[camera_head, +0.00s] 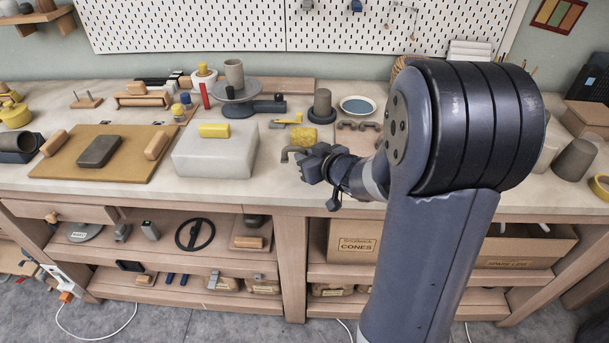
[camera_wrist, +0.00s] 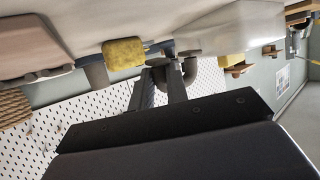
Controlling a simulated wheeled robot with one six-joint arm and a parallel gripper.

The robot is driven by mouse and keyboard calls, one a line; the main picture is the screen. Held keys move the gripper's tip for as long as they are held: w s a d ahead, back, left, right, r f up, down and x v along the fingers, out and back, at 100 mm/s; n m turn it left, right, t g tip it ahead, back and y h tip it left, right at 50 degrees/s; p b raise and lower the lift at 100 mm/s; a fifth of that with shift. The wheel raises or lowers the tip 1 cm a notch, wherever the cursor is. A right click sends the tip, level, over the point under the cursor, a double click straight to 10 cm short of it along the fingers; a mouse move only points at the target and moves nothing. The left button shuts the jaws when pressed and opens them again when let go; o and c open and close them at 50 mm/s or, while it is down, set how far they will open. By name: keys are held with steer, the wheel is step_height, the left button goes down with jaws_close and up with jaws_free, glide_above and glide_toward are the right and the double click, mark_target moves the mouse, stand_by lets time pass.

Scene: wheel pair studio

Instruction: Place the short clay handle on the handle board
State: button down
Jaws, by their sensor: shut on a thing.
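My arm covers part of the bench beside this board.
A white block (camera_head: 215,160) with a yellow piece (camera_head: 214,130) on top stands left of my gripper. A dark cylinder (camera_head: 322,102) and a blue-filled bowl (camera_head: 357,105) stand further back.

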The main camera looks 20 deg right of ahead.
steer(key=shift+f+b, duration=0.55)
steer(key=shift+f, duration=1.8)
steer(key=shift+f, duration=0.2)
steer(key=c, duration=1.4)
jaws_free()
steer(key=shift+b, duration=0.35)
